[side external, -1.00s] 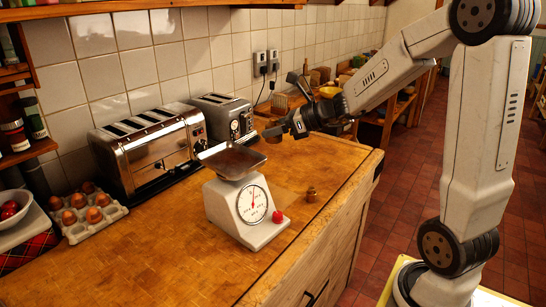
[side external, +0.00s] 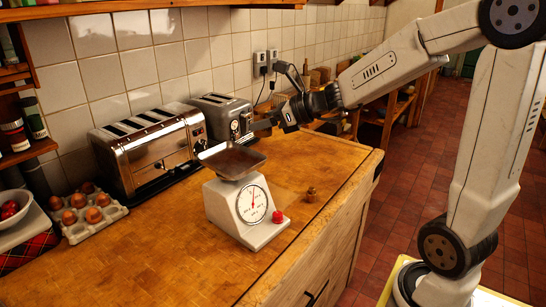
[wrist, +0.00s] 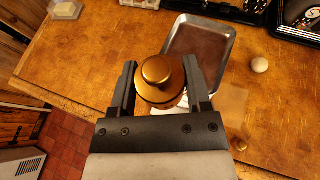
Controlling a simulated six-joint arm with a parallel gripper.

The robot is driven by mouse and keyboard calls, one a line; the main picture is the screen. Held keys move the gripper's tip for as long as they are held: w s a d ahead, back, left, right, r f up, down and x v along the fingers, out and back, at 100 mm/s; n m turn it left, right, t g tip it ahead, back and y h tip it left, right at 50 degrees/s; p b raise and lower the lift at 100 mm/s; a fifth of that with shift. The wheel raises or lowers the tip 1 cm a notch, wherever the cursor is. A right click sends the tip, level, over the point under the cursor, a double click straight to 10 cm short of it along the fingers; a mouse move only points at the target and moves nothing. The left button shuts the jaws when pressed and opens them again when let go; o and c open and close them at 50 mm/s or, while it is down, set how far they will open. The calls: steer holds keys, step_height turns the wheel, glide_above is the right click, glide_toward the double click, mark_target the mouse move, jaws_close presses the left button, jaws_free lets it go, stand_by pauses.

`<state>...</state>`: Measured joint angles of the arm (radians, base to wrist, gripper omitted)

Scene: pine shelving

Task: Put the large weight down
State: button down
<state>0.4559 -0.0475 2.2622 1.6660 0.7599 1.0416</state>
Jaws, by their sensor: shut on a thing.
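The large brass weight (wrist: 158,80), round with a knob on top, is between the fingers of my gripper (wrist: 158,84) in the wrist view. My gripper is shut on it and holds it up; in that view it overlaps the near left edge of the metal pan (wrist: 216,51). In the side view my gripper (side external: 263,125) is above the counter, behind and right of the pan (side external: 232,160); the weight is hard to make out there. The white kitchen scale (side external: 221,207) stands under the pan. A small brass weight (side external: 310,195) sits on the counter right of the scale.
Two toasters (side external: 155,152) (side external: 224,108) stand along the tiled wall. An egg tray (side external: 92,222) and a bowl (side external: 15,222) are at the left. The wooden counter (side external: 150,265) is clear in front.

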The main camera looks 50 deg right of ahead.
steer(key=w+d+f, duration=0.1)
steer(key=w+f, duration=0.3)
steer(key=w, duration=0.4)
glide_above(232, 163)
steer(key=s, duration=0.1)
step_height(232, 163, down, 4)
steer(key=shift+s+r, duration=0.15)
steer(key=shift+r, duration=0.05)
steer(key=shift+w+f, duration=0.5)
steer(key=shift+w+f, duration=0.2)
steer(key=shift+f, duration=1.65)
steer(key=shift+f, duration=0.1)
steer(key=shift+c, duration=0.2)
jaws_free()
steer(key=shift+f, duration=0.1)
